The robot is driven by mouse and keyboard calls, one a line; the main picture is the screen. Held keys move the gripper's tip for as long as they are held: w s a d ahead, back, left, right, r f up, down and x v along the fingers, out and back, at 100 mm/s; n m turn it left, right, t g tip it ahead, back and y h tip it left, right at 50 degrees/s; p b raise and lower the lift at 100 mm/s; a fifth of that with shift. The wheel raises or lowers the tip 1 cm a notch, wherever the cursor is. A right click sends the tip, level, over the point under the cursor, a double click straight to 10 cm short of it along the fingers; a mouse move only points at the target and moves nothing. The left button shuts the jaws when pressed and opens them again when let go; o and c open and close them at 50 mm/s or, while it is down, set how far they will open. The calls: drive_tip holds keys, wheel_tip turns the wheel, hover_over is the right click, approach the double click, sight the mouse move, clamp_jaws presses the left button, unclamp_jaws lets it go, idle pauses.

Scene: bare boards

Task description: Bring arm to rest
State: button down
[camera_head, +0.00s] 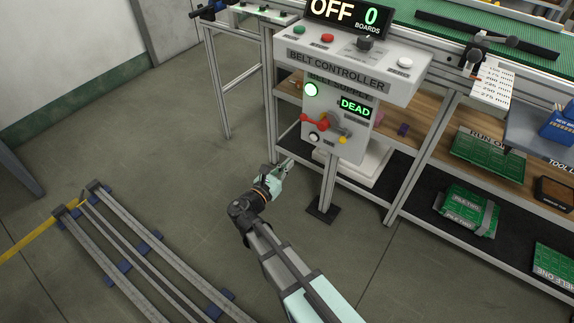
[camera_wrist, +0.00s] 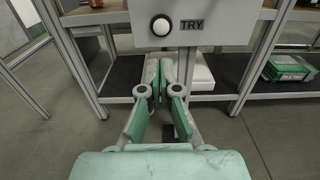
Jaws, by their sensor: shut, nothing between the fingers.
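My gripper (camera_head: 284,168) is in front of the belt supply panel, below and to the left of it in the head view. In the wrist view my gripper (camera_wrist: 160,92) shows from behind with its fingers together and nothing between them. My arm (camera_head: 275,250) reaches up from the lower right, stretched toward the belt controller stand. The supply panel (camera_head: 315,120) carries a lit display (camera_head: 355,107) reading DEAD. A white round button (camera_wrist: 161,26) marked TRY shows above the fingers in the wrist view, apart from them.
The belt controller (camera_head: 340,60) reads OFF and 0 boards. A red handle (camera_head: 316,124) sits on the supply panel. Stacked green boards (camera_head: 466,212) lie on the lower shelf at right. Floor rails (camera_head: 130,250) lie at left. Open floor (camera_head: 160,150) lies left of my gripper.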

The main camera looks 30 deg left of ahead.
drive_tip(key=s+d+f+m+g+h, duration=0.25)
drive_tip(key=d+f+m+g, duration=0.2)
drive_tip(key=d+m, duration=0.4)
drive_tip(key=s+d+f+m+g+h, duration=0.2)
drive_tip(key=d+f+m+g+h, duration=0.3)
drive_tip(key=d, duration=0.7)
drive_tip(key=s+d+f+m+g+h, duration=0.2)
drive_tip(key=d+f+m+g, duration=0.2)
drive_tip(key=d+f+m, duration=0.45)
drive_tip(key=s+d+f+m+g+y, duration=0.1)
drive_tip(key=s+d+m+g, duration=0.6)
drive_tip(key=d, duration=0.7)
drive_tip(key=s+d+f+m+g+y, duration=0.2)
drive_tip(key=s+d+m+g+y, duration=0.55)
drive_tip(key=s+d, duration=0.6)
drive_tip(key=s+a+r+t+y+p, duration=0.1)
drive_tip(key=r+p, duration=0.6)
drive_tip(key=p, duration=0.7)
drive_tip(key=s+a+r+n+t+y+p, duration=0.1)
drive_tip(key=r+p, duration=0.6)
drive_tip(key=p, duration=0.8)
drive_tip(key=shift+s+a+t, duration=0.55)
drive_tip(key=shift+a+t, duration=0.05)
drive_tip(key=shift+a, duration=0.4)
